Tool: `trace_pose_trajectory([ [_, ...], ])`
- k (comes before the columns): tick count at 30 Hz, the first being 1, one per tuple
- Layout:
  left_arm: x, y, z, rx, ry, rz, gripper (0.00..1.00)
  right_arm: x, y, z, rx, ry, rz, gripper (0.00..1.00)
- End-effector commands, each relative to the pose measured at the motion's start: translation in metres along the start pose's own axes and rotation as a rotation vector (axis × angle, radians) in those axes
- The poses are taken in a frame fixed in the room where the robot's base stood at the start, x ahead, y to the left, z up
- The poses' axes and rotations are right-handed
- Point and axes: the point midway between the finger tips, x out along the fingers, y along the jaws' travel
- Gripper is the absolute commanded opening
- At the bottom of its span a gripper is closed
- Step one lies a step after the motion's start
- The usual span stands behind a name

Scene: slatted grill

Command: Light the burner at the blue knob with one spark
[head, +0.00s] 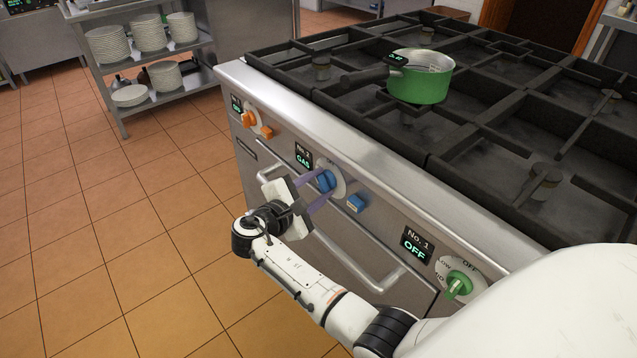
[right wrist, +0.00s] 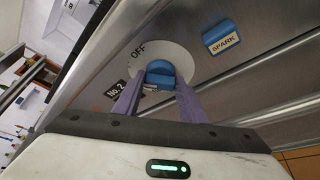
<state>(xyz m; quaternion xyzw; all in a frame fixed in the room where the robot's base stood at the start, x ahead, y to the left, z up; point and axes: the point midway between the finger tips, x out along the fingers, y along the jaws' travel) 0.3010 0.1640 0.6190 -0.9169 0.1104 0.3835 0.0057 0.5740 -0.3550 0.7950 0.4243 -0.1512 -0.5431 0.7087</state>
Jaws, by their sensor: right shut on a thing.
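The blue knob (head: 326,180) sits on the stove's front panel, on a pale round dial marked OFF. It also shows in the right wrist view (right wrist: 160,74). My right gripper (head: 318,190) is shut on the blue knob, one purple finger on each side of it. The display beside the knob (head: 304,156) reads No. 2 and GAS. A blue spark button (head: 356,203) sits right of the knob; its SPARK label reads in the right wrist view (right wrist: 222,37). No flame shows on the burners. My left gripper is not in view.
A green pot (head: 420,77) stands on the black grates. An orange knob (head: 249,119) and a green knob (head: 458,285), beside a No. 1 OFF display (head: 416,244), flank the blue one. Oven handles (head: 370,280) run below. Tiled floor at left is clear.

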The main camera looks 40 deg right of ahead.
Motion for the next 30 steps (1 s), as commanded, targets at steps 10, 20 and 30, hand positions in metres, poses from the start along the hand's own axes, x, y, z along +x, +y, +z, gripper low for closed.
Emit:
trace_pose_trajectory([
  [10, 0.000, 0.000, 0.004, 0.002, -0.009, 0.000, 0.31, 0.000, 0.000, 0.000, 0.000, -0.001, 0.000, 0.53],
  [20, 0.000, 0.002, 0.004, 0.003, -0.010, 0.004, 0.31, -0.001, 0.000, 0.000, 0.000, 0.000, 0.000, 0.56],
  [30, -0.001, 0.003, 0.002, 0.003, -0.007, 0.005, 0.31, -0.053, 0.000, -0.001, 0.002, 0.003, 0.000, 0.56],
])
